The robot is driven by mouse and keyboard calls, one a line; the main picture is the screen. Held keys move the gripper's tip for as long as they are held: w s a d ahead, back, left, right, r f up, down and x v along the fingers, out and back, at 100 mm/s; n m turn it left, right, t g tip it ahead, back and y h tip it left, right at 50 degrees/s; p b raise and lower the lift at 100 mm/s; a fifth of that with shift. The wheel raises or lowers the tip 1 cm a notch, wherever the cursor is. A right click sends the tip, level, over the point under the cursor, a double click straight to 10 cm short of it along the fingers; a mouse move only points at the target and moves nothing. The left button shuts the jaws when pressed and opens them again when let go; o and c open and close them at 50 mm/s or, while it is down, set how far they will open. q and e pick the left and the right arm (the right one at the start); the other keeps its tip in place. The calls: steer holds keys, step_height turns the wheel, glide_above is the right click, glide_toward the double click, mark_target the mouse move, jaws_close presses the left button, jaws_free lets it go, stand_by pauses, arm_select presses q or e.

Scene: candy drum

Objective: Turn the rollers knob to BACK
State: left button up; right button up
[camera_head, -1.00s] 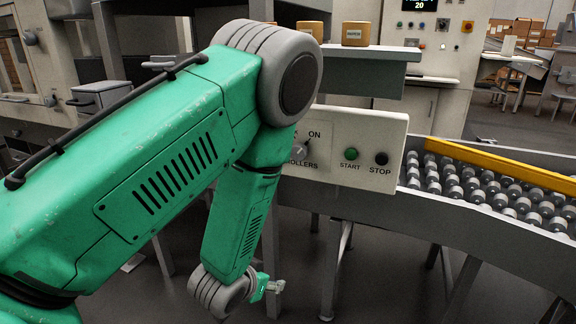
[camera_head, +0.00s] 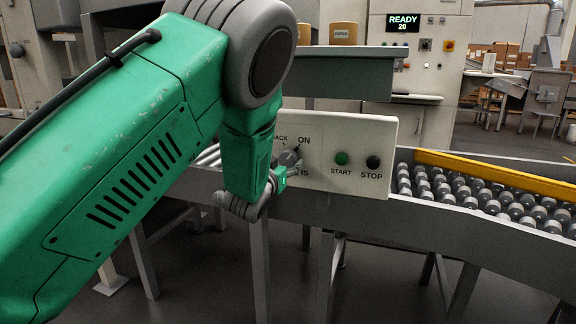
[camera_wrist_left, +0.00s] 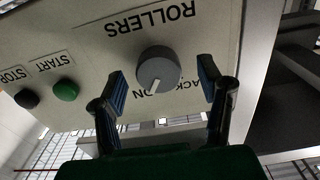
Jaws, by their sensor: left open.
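The grey round rollers knob (camera_head: 289,158) sits on a pale control panel (camera_head: 385,135), partly hidden by my left gripper in the head view. In the left wrist view the knob (camera_wrist_left: 158,68) shows upside down; its white mark points between the ON and BACK labels, somewhat nearer ON. My left gripper (camera_head: 290,172) is at the panel's left part, just below the knob. In the left wrist view its fingers (camera_wrist_left: 161,84) are open, one on each side of the knob, with a gap to it on both sides. My right gripper is not in view.
A green START button (camera_head: 341,158) and a black STOP button (camera_head: 373,162) are right of the knob. A roller conveyor (camera_head: 470,190) with a yellow rail (camera_head: 500,168) runs right. A grey shelf (camera_head: 350,68) overhangs the panel. A screen (camera_head: 404,22) reads READY 20.

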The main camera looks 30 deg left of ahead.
arm_select(q)
steer(key=shift+x, duration=1.4)
steer(key=shift+d, duration=0.15)
steer(key=c, duration=1.2)
steer(key=shift+o, duration=0.2)
